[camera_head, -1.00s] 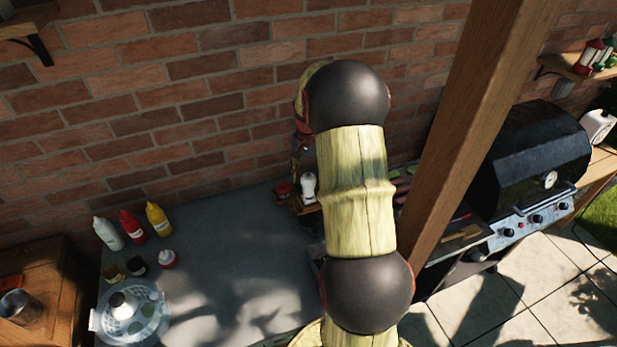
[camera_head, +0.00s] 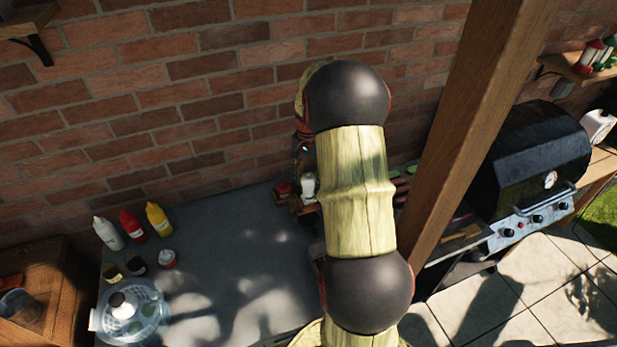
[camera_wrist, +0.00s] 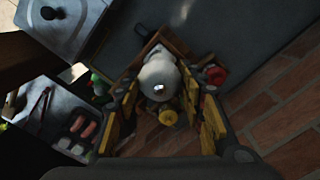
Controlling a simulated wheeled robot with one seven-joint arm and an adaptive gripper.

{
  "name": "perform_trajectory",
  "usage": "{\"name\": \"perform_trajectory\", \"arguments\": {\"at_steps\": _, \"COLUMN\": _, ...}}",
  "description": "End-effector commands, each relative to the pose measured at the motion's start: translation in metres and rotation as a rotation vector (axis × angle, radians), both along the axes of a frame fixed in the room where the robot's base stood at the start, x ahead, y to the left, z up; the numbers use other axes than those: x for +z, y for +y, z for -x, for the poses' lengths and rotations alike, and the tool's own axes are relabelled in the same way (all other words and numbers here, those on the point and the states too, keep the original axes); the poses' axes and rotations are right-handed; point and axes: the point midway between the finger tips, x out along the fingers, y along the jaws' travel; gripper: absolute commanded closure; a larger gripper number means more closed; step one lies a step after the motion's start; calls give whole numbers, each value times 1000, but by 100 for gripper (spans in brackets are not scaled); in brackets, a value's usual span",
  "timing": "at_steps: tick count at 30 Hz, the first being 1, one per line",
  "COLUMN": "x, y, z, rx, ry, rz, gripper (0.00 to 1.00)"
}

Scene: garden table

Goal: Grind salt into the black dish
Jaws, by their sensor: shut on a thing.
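The black dish (camera_head: 137,267) sits on the grey table at the left, between a mustard-coloured dish and a small red-and-white jar. A white grinder (camera_head: 308,186), which I take for the salt, stands upright at the wooden caddy by the wall. In the wrist view the white grinder (camera_wrist: 158,76) shows from above, with a shiny spot on its top. My gripper (camera_wrist: 167,98) has its yellow-padded fingers on both sides of the grinder and is shut on it. In the head view my arm hides most of the gripper; the finger contact is dark.
The wooden caddy (camera_wrist: 187,50) also holds a red item (camera_wrist: 215,74) close to the fingers. The table's middle is clear. A wooden post (camera_head: 465,140) and grill (camera_head: 530,160) are right.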

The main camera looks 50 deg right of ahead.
Motion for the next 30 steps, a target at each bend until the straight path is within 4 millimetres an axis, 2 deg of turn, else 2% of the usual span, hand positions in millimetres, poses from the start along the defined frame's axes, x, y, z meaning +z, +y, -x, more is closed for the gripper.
{"name": "perform_trajectory", "arguments": {"at_steps": 11, "x": 0, "y": 0, "z": 0, "rx": -162, "ry": 0, "rz": 0, "gripper": 86}}
{"name": "perform_trajectory", "arguments": {"at_steps": 30, "x": 0, "y": 0, "z": 0, "rx": -758, "ry": 0, "rz": 0, "gripper": 86}}
